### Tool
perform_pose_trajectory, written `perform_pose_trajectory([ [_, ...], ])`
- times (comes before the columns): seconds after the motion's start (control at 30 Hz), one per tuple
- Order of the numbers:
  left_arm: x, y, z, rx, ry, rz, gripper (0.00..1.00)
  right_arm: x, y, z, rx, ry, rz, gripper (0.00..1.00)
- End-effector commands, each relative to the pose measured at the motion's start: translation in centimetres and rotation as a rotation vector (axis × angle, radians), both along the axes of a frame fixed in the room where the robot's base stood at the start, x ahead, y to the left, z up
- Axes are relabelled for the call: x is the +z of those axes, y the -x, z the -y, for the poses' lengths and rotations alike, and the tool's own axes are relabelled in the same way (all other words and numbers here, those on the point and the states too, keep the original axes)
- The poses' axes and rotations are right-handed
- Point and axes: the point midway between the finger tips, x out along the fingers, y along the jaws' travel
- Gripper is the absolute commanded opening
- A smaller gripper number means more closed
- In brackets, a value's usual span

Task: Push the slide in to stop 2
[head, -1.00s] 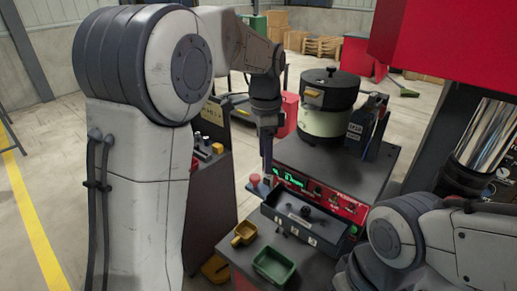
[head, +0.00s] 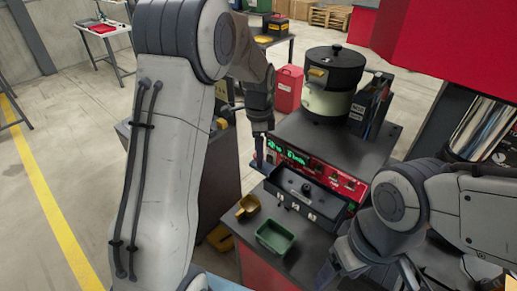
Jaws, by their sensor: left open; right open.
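The black slide unit (head: 327,208), a shallow tray-like box with a dark round knob (head: 306,188) and small white marks along its front, sits below the red panel (head: 345,184) with green lit digits. Which mark is stop 2 is too small to read. My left gripper (head: 263,161) points down by the left end of the panel and the box, and is open; whether it touches anything is unclear. My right gripper (head: 338,266) is low at the front right, apart from the box, with its fingers hard to make out.
A round bowl feeder (head: 332,83) stands behind on the dark top. A red can (head: 288,90) is at the back left. My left arm blocks much of the left side.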

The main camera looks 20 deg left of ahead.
Motion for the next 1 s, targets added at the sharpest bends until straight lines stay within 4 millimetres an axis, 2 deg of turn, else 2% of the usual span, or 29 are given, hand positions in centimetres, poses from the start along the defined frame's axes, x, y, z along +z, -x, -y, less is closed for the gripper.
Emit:
perform_pose_trajectory([
  [0.2, -0.04, 0.00, 0.00, 0.000, 0.000, 0.000, 0.71, -0.01, 0.00, 0.00, 0.000, 0.000, 0.000, 0.72],
  [0.27, -0.03, -0.01, 0.00, 0.000, 0.000, 0.001, 0.48, -0.01, 0.00, 0.00, 0.000, 0.000, 0.000, 0.72],
  [0.3, -0.02, -0.01, 0.00, 0.000, 0.000, 0.001, 0.33, -0.01, 0.00, 0.00, 0.000, 0.000, 0.000, 0.72],
  [0.4, -0.01, 0.00, 0.01, 0.000, 0.000, 0.001, 0.00, -0.01, 0.00, 0.00, 0.000, 0.000, 0.000, 0.72],
  [1.0, 0.05, -0.01, 0.00, 0.000, 0.000, 0.001, 0.00, 0.00, 0.00, 0.00, 0.000, 0.000, 0.000, 0.72],
])
